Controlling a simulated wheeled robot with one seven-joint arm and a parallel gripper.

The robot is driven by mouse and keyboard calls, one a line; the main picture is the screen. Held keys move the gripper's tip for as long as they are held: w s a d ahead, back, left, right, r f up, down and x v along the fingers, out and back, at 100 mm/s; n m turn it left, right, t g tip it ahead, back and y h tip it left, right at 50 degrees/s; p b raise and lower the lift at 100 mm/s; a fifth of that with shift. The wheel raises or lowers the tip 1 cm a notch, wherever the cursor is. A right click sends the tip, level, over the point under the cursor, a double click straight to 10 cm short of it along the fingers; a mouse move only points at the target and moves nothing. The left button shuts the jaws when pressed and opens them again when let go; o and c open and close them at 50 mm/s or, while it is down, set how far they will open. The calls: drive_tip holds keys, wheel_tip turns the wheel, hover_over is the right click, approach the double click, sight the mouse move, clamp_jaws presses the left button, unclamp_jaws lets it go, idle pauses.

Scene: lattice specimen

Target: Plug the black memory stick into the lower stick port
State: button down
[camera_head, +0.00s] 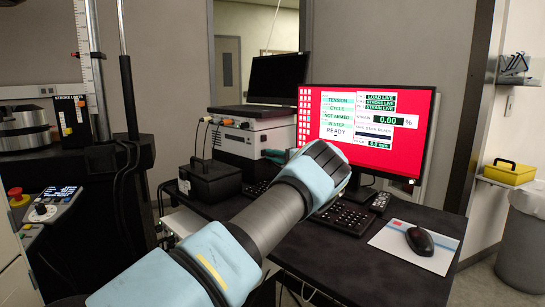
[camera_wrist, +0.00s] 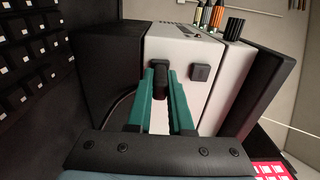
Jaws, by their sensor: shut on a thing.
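My gripper (camera_wrist: 160,98) has green fingers and is shut on the black memory stick (camera_wrist: 159,82), which points away toward the pale face of a white unit (camera_wrist: 182,48). A dark square port lies right behind the stick's far end, mostly hidden by it; I cannot tell whether the stick is in it or just in front. A second grey square port (camera_wrist: 200,73) shows uncovered to the right in the wrist view.
The monitor (camera_head: 420,105) with a red screen stands close to the right of my wrist. A keyboard (camera_head: 345,215) lies below, with a mouse (camera_head: 420,241) further right. A black box (camera_head: 209,182) with cables stands left on the desk.

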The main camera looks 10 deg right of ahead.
drive_tip(key=shift+w+a, duration=0.1)
drive_tip(key=shift+c, duration=1.3)
unclamp_jaws()
drive_tip(key=shift+b+v, duration=0.55)
drive_tip(key=shift+v, duration=1.95)
drive_tip(key=b+v, duration=0.1)
drive_tip(key=v, duration=0.9)
drive_tip(key=shift+s+b, duration=0.3)
drive_tip(key=shift+s, duration=0.05)
